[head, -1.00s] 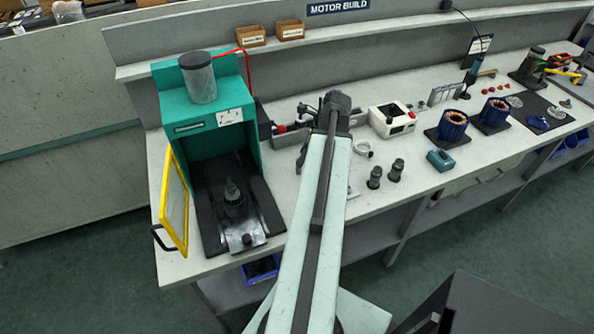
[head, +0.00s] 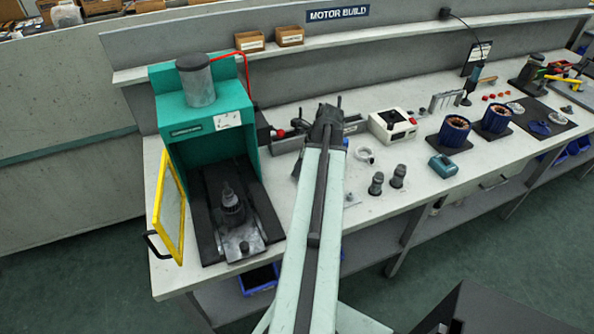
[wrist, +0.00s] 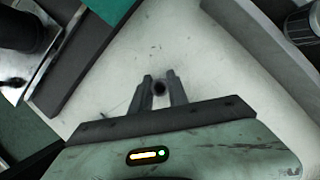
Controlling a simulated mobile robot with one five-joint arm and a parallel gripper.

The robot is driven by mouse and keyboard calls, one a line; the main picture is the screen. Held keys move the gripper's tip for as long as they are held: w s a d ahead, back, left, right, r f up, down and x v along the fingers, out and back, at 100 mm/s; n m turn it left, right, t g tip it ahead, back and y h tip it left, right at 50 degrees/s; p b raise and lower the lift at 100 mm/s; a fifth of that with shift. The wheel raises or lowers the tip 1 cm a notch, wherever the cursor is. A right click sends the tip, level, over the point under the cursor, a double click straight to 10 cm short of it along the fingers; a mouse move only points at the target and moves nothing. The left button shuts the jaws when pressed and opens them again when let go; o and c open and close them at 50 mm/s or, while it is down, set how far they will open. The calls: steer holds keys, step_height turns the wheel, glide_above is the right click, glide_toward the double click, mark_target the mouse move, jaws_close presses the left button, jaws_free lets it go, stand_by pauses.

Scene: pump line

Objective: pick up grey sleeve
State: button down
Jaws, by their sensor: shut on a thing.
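My gripper (wrist: 159,85) points down over the pale bench top in the wrist view. Its two fingers are closed on a small round grey piece with a dark middle, which looks like the grey sleeve (wrist: 159,89). I cannot tell whether the sleeve touches the bench or is lifted. In the head view my gripper (head: 329,106) is at the far end of my arm, over the bench right of the green press. The sleeve is hidden there.
The green press (head: 205,122) stands left, its yellow-framed door (head: 170,210) open. A white box (head: 392,125), two dark motor parts (head: 376,184), blue-ringed stators (head: 453,132) and a teal block (head: 441,166) lie right. Bare bench shows around the gripper in the wrist view.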

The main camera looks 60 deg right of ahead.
step_height(320, 180, up, 10)
steer(key=p, duration=0.9)
steer(key=shift+f, duration=0.1)
steer(key=shift+s+d, duration=0.1)
